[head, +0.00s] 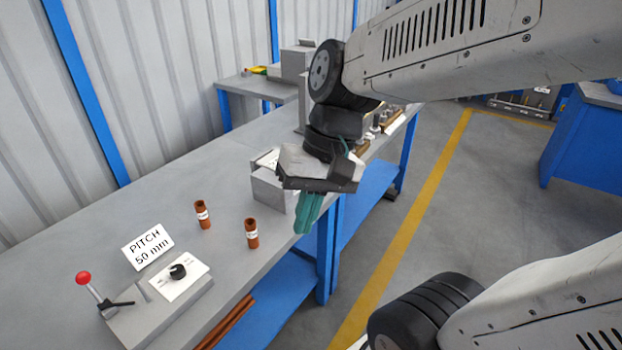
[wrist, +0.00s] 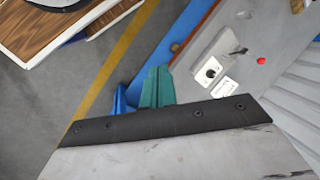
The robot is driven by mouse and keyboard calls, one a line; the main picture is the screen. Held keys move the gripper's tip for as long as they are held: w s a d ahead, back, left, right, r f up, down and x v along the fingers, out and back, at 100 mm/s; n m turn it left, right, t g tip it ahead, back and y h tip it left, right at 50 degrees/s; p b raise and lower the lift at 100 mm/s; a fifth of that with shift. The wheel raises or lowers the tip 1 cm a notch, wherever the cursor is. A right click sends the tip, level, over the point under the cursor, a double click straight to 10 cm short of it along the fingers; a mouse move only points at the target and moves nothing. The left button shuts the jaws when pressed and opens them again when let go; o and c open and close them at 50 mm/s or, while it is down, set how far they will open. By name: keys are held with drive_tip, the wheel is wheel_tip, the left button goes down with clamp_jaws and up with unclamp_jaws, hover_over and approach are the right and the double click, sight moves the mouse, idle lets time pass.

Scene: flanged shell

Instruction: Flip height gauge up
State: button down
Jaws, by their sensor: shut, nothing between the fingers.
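My gripper (head: 305,222) has teal fingers pointing down, pressed together and empty, at the bench's front edge beside a grey block (head: 272,188). The teal fingers also show in the wrist view (wrist: 156,84). No part is labelled as the height gauge, and I cannot tell which one it is. A grey fixture (head: 150,318) at the near left of the bench carries a red-ball lever (head: 84,279), a small black handle (head: 123,304) and a white plate with a black knob (head: 178,272). My gripper is well apart from this fixture. My wrist hides part of the bench behind it.
A corrugated wall (head: 160,80) backs the bench. Open floor (head: 440,190) with a yellow line lies to the right.

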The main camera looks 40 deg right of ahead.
drive_tip(key=w+d+f+m+t+y, duration=0.2)
drive_tip(key=w+f+m+t+y, duration=0.1)
drive_tip(key=w+m, duration=0.4)
drive_tip(key=w+d+f+m+t+y, duration=0.25)
drive_tip(key=w+m+y, duration=0.2)
drive_tip(key=w, duration=0.45)
drive_tip(key=w+d+f+m+t+h, duration=0.2)
drive_tip(key=d+f+m, duration=0.5)
drive_tip(key=d, duration=0.4)
drive_tip(key=w+d+f+m+t+h, duration=0.3)
drive_tip(key=d+f+m+t+h, duration=0.2)
drive_tip(key=d+f+m, duration=0.3)
drive_tip(key=d, duration=0.3)
drive_tip(key=shift+w+m+t, duration=0.3)
drive_tip(key=shift+m+t, duration=0.05)
drive_tip(key=shift+w+f+h, duration=0.1)
drive_tip(key=shift+h, duration=0.15)
